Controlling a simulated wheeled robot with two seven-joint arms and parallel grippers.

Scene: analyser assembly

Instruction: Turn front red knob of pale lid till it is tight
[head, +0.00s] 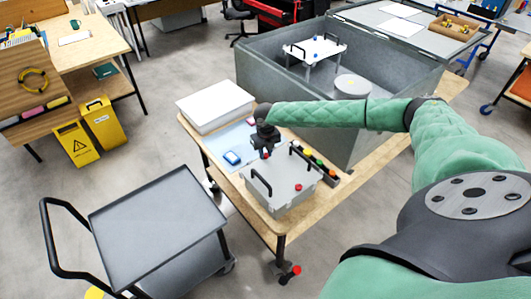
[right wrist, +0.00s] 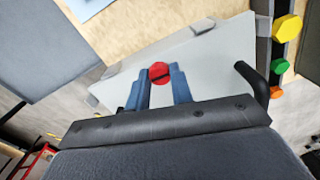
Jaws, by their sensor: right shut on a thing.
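The pale lid (head: 283,188) lies on a grey box on the wooden table, with black handles at its sides. It also fills the middle of the right wrist view (right wrist: 215,60). My right gripper (head: 266,153) points down at the lid's far part. In the right wrist view, its blue fingers (right wrist: 159,78) are shut on a red knob (right wrist: 160,71) with a dark slot line. The fingers hide part of the lid. My left gripper is not in view.
A dark strip (head: 328,174) with several coloured knobs lies right of the box. A blue-and-white item (head: 232,158) and a white stack (head: 214,105) are on the table's left. A large grey bin (head: 270,88) stands behind my right arm. A grey cart (head: 158,215) stands left.

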